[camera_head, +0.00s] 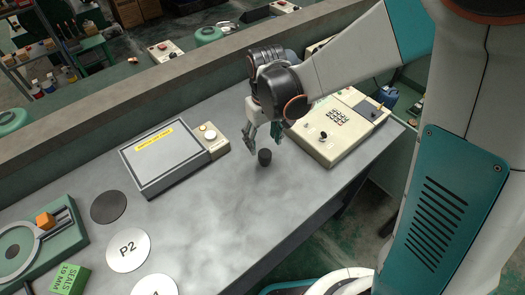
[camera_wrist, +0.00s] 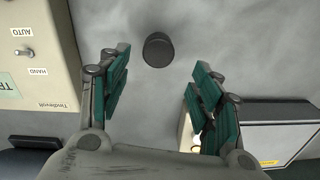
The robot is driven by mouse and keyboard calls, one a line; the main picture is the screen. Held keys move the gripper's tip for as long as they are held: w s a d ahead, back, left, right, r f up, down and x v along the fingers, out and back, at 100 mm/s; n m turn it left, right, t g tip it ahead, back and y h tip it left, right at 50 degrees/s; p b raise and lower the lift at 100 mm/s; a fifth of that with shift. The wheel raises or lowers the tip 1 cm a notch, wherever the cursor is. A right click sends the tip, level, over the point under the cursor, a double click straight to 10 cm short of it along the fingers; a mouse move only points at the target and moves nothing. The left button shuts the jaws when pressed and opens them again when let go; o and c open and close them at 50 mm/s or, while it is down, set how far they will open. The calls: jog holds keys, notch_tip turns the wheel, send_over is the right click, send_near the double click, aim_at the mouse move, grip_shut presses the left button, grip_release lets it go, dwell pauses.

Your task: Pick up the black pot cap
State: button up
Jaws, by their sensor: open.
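The black pot cap (camera_head: 265,157) is a small dark cylinder standing on the grey metal bench, between two beige units. In the wrist view the cap (camera_wrist: 158,50) shows from above as a dark round disc, just beyond the fingertips and roughly midway between them. My gripper (camera_head: 262,142) points down at the bench close behind and above the cap in the head view. Its green-padded fingers (camera_wrist: 158,75) are spread wide apart in the wrist view, with nothing between them. No finger visibly touches the cap.
A beige keypad unit (camera_head: 342,148) stands right of the cap. A lidded box with a yellow label (camera_head: 163,160) stands left. A dark disc (camera_head: 108,207), a white P2 disc (camera_head: 128,250), a green seals box (camera_head: 68,280) and a green fixture (camera_head: 62,240) lie further left.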

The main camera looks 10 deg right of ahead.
aim_at(265, 153)
jog(key=shift+s+d+f+b, duration=0.15)
jog(key=shift+f+b, duration=0.6)
jog(key=shift+f, duration=1.2)
jog(key=shift+s+d+f+b, duration=0.1)
jog(key=shift+f+b, duration=0.65)
jog(key=shift+f, duration=1.2)
jog(key=c, duration=1.2)
